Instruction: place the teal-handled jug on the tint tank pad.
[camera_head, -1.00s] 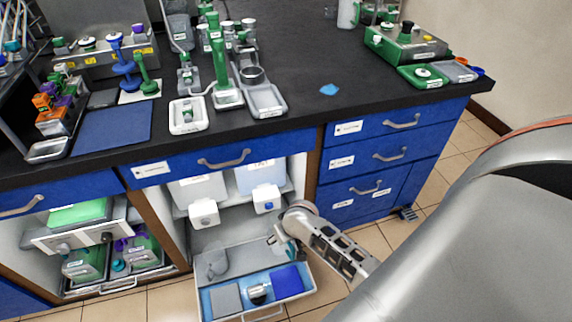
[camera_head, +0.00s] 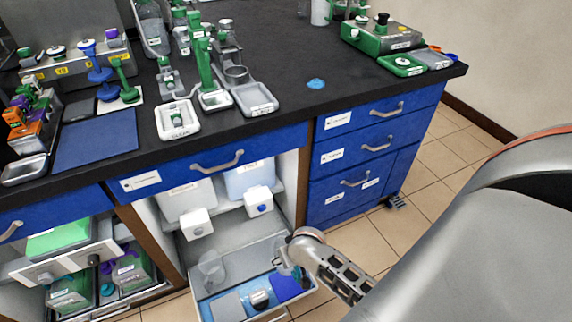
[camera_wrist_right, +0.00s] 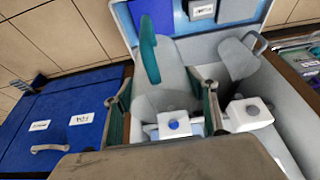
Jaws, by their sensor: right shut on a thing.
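The teal-handled jug (camera_wrist_right: 165,85) is a clear grey vessel with a tall teal handle, between the two fingers of my right gripper (camera_wrist_right: 167,108), which is shut on it. In the head view my right gripper (camera_head: 287,262) and the jug are over the right side of the pulled-out tray (camera_head: 235,262), and the arm partly hides the jug. I cannot tell whether the jug touches the tray. A blue pad (camera_head: 287,288) and a grey pad (camera_head: 229,306) lie at the tray's front. Their labels are unreadable, so I cannot tell which is the tint tank pad.
A second clear jug (camera_head: 211,270) with a grey handle stands in the tray's left part. Two tanks with white taps, left (camera_head: 196,223) and right with a blue button (camera_head: 259,201), hang above. The blue drawers (camera_head: 345,155) stand to the right. The counter is crowded.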

